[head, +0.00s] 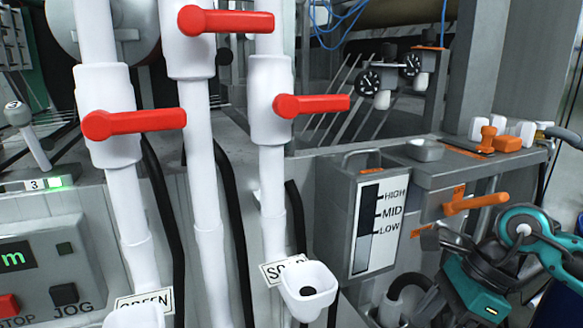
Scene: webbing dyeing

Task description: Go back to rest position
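My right arm, teal and black, is folded at the lower right. Its dark gripper end (440,240) appears just below an orange lever handle (475,203), seemingly apart from it. Its fingers cannot be made out clearly against the clutter, so I cannot tell whether it is open or shut. I see nothing clearly held in it. My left gripper is not in view.
White pipes carry red valve levers (135,123), (228,20) and (312,105). A level gauge (377,225) marked HIGH, MID, LOW stands right of a white spout cup (307,288). A control panel (50,270) is lower left. A grey ledge (450,170) holds small parts.

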